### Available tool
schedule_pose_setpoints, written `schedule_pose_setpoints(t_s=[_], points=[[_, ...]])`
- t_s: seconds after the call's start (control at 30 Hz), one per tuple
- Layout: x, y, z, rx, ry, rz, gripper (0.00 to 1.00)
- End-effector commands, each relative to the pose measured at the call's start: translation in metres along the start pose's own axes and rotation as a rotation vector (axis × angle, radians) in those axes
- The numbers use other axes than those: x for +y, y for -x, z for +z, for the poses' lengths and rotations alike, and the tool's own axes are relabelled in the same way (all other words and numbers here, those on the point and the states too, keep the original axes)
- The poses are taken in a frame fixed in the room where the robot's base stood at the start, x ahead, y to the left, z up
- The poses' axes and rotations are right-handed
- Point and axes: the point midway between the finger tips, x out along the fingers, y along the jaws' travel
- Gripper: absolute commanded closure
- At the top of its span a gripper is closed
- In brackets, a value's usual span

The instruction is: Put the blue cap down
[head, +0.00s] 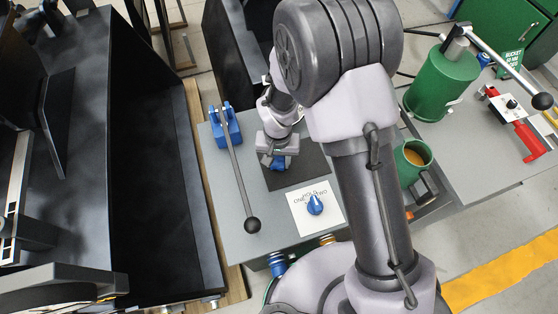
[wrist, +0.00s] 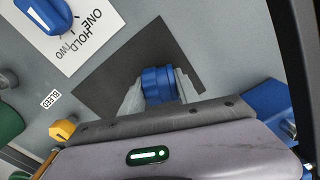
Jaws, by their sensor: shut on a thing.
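The blue cap (wrist: 158,85) is between the two fingers of my gripper (wrist: 160,92) in the wrist view, with a finger pressed on each side. In the head view the blue cap (head: 278,163) shows just below my gripper (head: 277,153), over the dark mat (head: 298,172). The dark mat (wrist: 115,88) lies flat on the grey panel behind the cap in the wrist view. I cannot tell whether the cap touches the mat.
A white label plate with a blue knob (head: 315,204) is just below the mat. A lever with a black ball (head: 252,225) and blue base stands on the left. A green cup (head: 411,160) and green cylinder (head: 441,85) stand on the right, beyond my arm.

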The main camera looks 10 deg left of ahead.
Motion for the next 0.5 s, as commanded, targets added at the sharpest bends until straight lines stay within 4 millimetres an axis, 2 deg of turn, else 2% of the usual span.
schedule_pose_setpoints(t_s=[0.33,0.37,0.43,0.5], points=[[-0.0001,-0.0056,-0.0005,0.001,0.0,-0.001,1.0],[-0.0001,-0.0043,-0.0005,0.001,0.0,-0.001,0.56],[-0.0001,-0.0038,-0.0005,0.001,0.0,-0.001,0.43],[-0.0001,-0.0037,-0.0005,0.001,0.0,0.0,0.41]])
